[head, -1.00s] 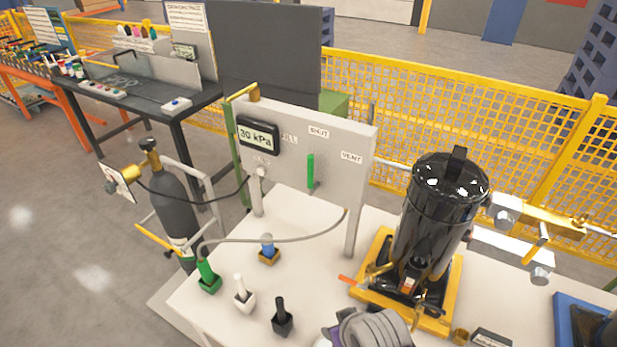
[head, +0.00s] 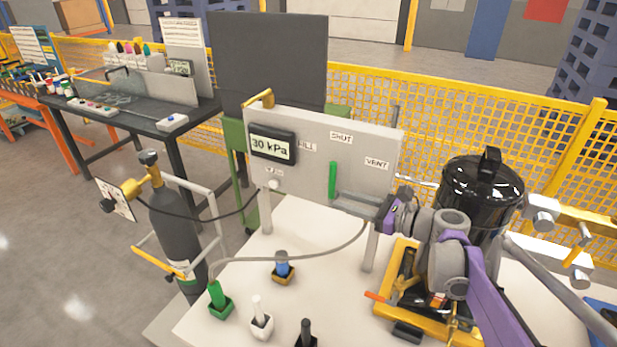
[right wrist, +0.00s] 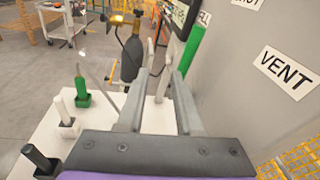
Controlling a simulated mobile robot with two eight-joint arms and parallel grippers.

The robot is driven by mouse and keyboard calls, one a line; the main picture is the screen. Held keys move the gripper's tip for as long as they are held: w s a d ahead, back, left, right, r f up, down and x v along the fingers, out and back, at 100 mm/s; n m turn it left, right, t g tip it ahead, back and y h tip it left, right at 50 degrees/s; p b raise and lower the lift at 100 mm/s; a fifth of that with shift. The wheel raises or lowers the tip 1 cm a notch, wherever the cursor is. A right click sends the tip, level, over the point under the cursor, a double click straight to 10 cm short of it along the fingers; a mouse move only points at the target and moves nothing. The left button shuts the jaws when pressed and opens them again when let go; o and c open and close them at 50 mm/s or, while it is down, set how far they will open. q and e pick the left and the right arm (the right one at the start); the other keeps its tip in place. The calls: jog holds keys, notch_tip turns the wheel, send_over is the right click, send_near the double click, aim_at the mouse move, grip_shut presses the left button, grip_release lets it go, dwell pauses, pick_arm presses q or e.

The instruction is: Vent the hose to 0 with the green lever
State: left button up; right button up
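The green lever (head: 332,180) stands upright on the grey panel (head: 364,147), below the SHUT label (head: 341,138). The VENT label (head: 377,163) is to its right and the FILL label is partly hidden by the gauge. The gauge (head: 272,146) reads 30 kPa. My right gripper (head: 340,200) is in front of the panel, its fingers pointing left at the lever's lower end. In the right wrist view the fingers (right wrist: 161,72) are apart with nothing held between them; the lever (right wrist: 194,50) appears by the right fingertip. I cannot tell if they touch. My left gripper is out of view.
A grey hose (head: 310,256) runs from the green plug (head: 217,294) towards the panel. Blue, white and black plugs stand on the white table. A black tank (head: 478,190) on a yellow base stands at right, partly behind my right arm. A gas cylinder (head: 175,225) stands at left.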

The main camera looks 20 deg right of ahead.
jog(key=w+a+r+m+t, duration=0.1)
jog(key=w+r+m, duration=0.1)
jog(key=w, duration=0.8)
jog(key=shift+a+t+p, duration=0.3)
jog(key=shift+a+t, duration=0.1)
jog(key=shift+w, duration=0.1)
jog(key=shift+c, duration=0.2)
grip_shut()
dwell(0.8)
